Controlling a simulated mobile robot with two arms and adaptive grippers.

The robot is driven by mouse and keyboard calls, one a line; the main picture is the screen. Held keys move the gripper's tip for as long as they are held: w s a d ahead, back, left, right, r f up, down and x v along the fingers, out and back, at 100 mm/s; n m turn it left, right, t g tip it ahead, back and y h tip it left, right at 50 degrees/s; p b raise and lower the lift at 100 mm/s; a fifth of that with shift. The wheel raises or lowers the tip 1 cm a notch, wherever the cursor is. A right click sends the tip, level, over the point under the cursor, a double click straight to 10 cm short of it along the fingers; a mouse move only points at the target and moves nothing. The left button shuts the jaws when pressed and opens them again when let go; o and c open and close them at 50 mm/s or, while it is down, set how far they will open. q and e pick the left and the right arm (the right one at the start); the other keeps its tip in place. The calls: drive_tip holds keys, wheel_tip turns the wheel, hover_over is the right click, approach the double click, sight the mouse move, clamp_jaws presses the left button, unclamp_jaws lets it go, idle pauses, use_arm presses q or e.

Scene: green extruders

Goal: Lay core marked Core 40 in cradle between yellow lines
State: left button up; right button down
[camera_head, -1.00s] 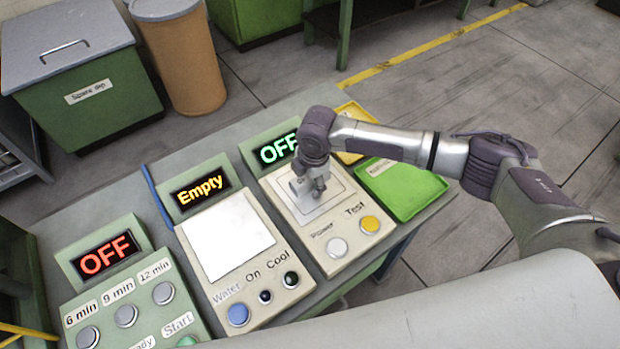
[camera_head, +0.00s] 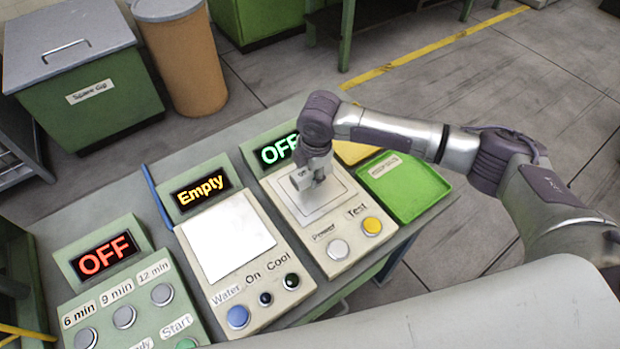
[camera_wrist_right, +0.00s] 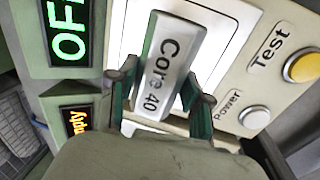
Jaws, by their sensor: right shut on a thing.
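A pale core marked "Core 40" (camera_wrist_right: 170,62) is between the fingers of my right gripper (camera_wrist_right: 160,92) in the right wrist view. The gripper is shut on it. In the head view my right gripper (camera_head: 314,176) is over the white square plate (camera_head: 330,203) of the test panel (camera_head: 352,252), and the core (camera_head: 300,178) shows only as a small pale block. I cannot tell whether the core touches the plate. I make out no cradle with yellow lines. My left gripper is not in view.
The test panel has a Power button (camera_head: 338,249), a yellow Test button (camera_head: 372,227) and a green "OFF" display (camera_head: 279,150). A green tray (camera_head: 405,188) lies right of it. A panel reading "Empty" (camera_head: 202,191) stands to its left. A lidded green bin (camera_head: 90,105) is behind.

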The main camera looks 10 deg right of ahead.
drive_tip(key=shift+w+d+r+b, duration=1.8)
drive_tip(key=shift+w+d+r, duration=1.15)
drive_tip(key=shift+w+r, duration=1.55)
drive_tip(key=s+d+m+g+h, duration=0.1)
drive_tip(key=s+d+m+h, duration=0.1)
drive_tip(key=s+m, duration=2)
drive_tip(key=s, duration=0.2)
drive_tip(key=shift+s+r+g+h, duration=0.25)
drive_tip(key=shift+s+g+h, duration=0.05)
drive_tip(key=shift+s, duration=0.1)
drive_tip(key=shift+w+r, duration=0.15)
drive_tip(key=shift+d+f, duration=0.1)
drive_tip(key=shift+f, duration=0.15)
